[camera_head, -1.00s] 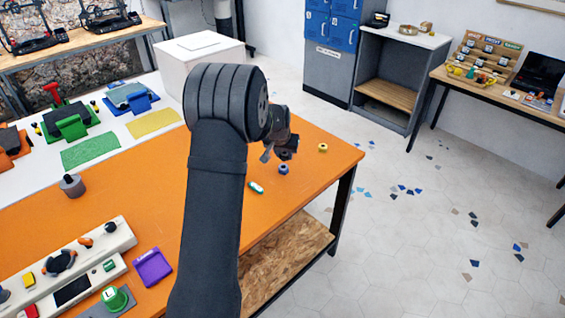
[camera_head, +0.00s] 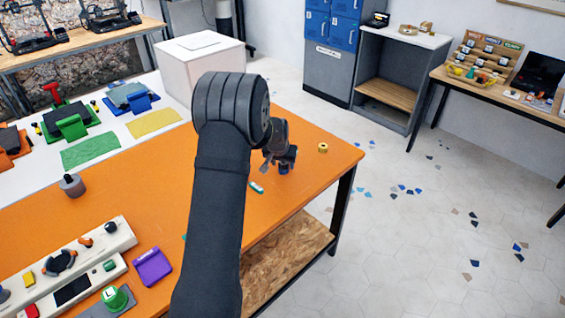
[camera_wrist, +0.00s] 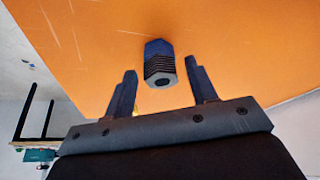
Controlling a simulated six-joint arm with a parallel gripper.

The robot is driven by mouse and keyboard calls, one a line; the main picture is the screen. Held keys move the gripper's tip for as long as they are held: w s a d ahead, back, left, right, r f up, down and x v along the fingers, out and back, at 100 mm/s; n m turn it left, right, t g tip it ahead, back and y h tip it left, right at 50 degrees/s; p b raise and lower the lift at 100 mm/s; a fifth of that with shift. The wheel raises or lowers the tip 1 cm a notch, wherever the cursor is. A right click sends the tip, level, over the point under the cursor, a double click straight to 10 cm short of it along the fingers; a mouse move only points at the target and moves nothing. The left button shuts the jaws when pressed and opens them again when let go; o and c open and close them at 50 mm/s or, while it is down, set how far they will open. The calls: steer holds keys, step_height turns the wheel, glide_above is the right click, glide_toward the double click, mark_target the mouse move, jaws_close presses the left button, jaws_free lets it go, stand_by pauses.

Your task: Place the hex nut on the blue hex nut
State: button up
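My gripper (camera_wrist: 160,70) is open, with a finger on each side of a hex stack and gaps to both. In the wrist view the nearer part is a dark, ridged hex nut (camera_wrist: 159,71) with a hole in its face. Directly behind it along the camera's line is the blue hex nut (camera_wrist: 158,47); the two look in line and touching. In the head view my gripper (camera_head: 281,163) is low over the orange table, and the blue nut (camera_head: 284,171) shows only partly under it.
A yellow nut (camera_head: 323,147) stands right of my gripper on the orange table (camera_head: 215,240). A small white and green item (camera_head: 257,187) lies to the left. A purple tray (camera_head: 152,267) and a control panel (camera_head: 75,275) are at the front left.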

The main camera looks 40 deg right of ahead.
steer(key=v, duration=1.2)
steer(key=shift+r, duration=0.2)
steer(key=x, duration=1.2)
steer(key=shift+f, duration=0.1)
steer(key=shift+r, duration=1.05)
